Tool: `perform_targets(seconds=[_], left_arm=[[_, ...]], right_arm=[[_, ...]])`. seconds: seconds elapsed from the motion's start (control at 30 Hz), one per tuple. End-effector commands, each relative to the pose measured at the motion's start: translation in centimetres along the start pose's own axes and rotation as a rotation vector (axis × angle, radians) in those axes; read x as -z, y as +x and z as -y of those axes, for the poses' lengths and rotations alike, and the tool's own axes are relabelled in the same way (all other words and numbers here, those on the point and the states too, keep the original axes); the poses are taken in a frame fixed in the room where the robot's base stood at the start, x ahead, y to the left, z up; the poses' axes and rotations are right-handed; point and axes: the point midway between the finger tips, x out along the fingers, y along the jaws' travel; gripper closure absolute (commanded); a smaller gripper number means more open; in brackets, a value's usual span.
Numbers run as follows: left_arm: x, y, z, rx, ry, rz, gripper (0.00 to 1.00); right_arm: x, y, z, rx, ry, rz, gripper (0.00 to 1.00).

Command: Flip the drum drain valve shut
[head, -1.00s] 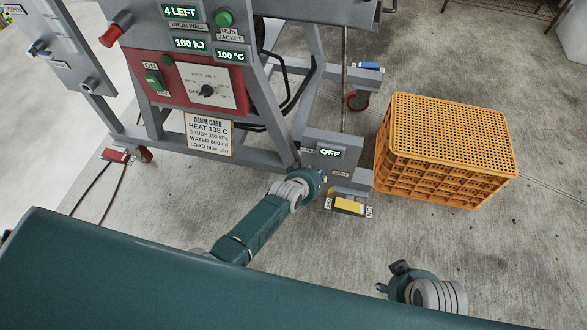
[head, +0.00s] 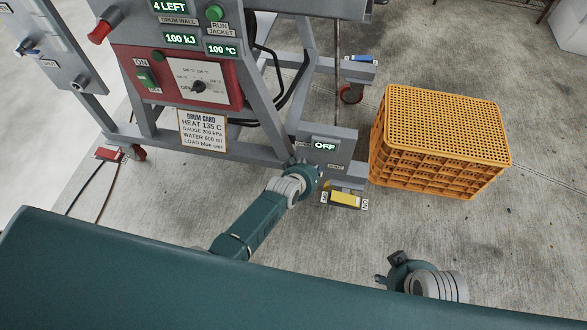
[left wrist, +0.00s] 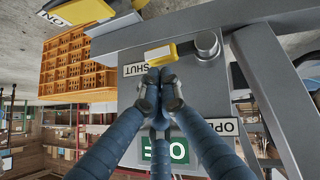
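A lever with a yellow handle and grey pivot (left wrist: 207,43) is on a grey box; I take it for the drain valve. In the left wrist view, the yellow handle (left wrist: 166,53) points left from the pivot, beside the SHUT label (left wrist: 136,69). The OPEN label (left wrist: 226,126) is lower right, partly covered. My left gripper (left wrist: 160,82) has its fingertips together just below the handle's end; I cannot tell if they touch it. In the head view my left gripper (head: 314,172) is at the box, hiding the lever. My right gripper (head: 384,280) is low, its fingers unclear.
The grey box carries a green OFF display (head: 325,144). A yellow floor pedal (head: 345,199) marked ON lies below. An orange crate (head: 440,140) stands right of the machine. A blue pedal (head: 361,58) is farther back. The floor in front of the crate is clear.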

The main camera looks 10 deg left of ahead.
Motion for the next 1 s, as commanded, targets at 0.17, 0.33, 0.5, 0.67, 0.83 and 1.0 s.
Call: perform_targets(seconds=[0.17,0.33,0.5,0.67,0.83,1.0], left_arm=[[-0.1,-1.6,0.1,0.001,0.0,0.0,1.0],[-0.1,-4.0,0.1,0.001,0.0,0.0,1.0],[-0.1,-6.8,0.1,0.001,0.0,0.0,1.0],[-0.1,-9.3,0.1,0.001,0.0,0.0,1.0],[0.0,-11.0,0.1,0.001,0.001,0.0,1.0],[0.0,-11.7,0.1,0.001,0.001,0.001,1.0]], right_arm=[[0.1,0.0,0.0,0.0,0.001,0.0,0.62],[0.1,0.1,0.0,0.0,0.001,0.0,0.62],[0.1,0.1,0.0,0.0,0.002,0.0,0.62],[0.1,0.1,0.0,0.0,0.002,0.0,0.62],[0.1,0.1,0.0,0.0,0.002,0.0,0.62],[0.1,0.1,0.0,0.0,0.002,0.0,0.62]])
